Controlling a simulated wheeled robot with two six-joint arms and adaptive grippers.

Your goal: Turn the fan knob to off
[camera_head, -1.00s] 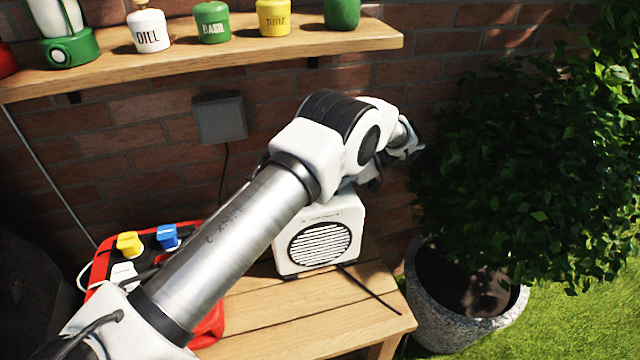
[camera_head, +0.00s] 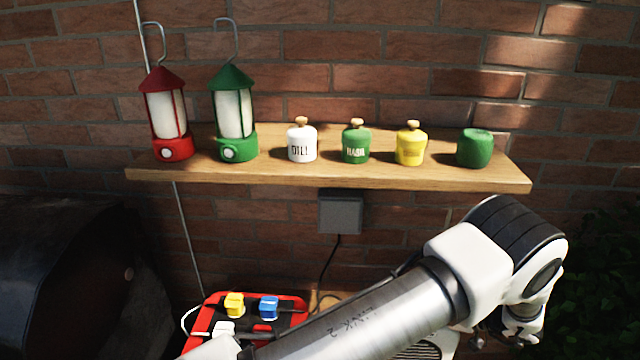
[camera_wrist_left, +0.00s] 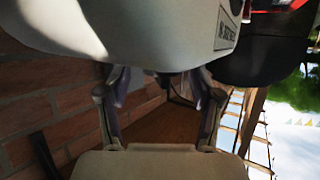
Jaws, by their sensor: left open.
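The fan (camera_head: 440,346) is a pale box with a slatted round grille, low in the head view, mostly hidden behind my left arm and cut off by the lower edge. I cannot make out its knob. My left gripper (camera_head: 520,333) is at the lower right, to the right of the visible part of the fan, with its fingertips unclear there. In the left wrist view its two fingers (camera_wrist_left: 161,95) are apart, with nothing seen gripped between them. A large pale rounded body with a printed label (camera_wrist_left: 228,32) fills the top of that view; I cannot tell what it is.
A wooden shelf (camera_head: 330,178) above holds a red lantern (camera_head: 168,110), a green lantern (camera_head: 233,110) and several small jars. A red power box (camera_head: 296,309) with yellow and blue plugs sits below. A brick wall is behind; foliage (camera_head: 610,260) is at the right.

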